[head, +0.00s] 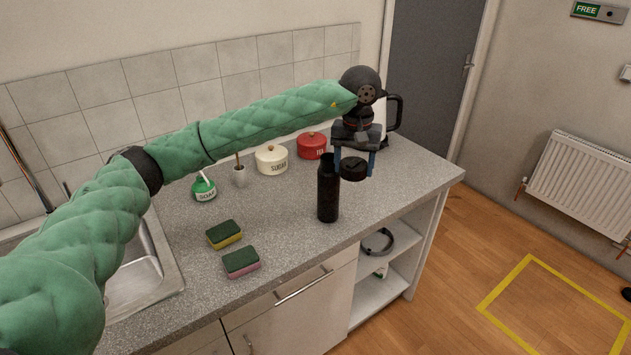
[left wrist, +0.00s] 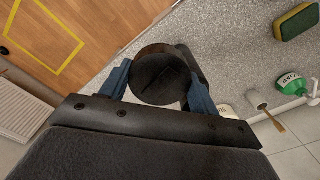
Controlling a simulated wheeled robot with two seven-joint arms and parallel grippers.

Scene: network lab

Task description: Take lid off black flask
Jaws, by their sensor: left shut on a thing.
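The black flask (head: 328,194) stands upright on the grey worktop, its narrower neck bare at the top. My left gripper (head: 355,172) points down just right of and behind the flask in the head view. Its blue fingers are shut on the round black lid (head: 354,168), which is apart from the flask's neck. In the left wrist view the lid (left wrist: 160,72) sits between the blue fingers of the left gripper (left wrist: 160,88). A dark part behind the lid there is mostly hidden. My right gripper is not in view.
Behind are the red tea pot (head: 312,145), cream sugar pot (head: 271,159), green soap bottle (head: 204,187), brush in a holder (head: 240,176) and a kettle (head: 393,112). Two sponges (head: 225,234) (head: 241,262) lie near the sink (head: 140,270). Worktop right of the flask (head: 410,180) is clear.

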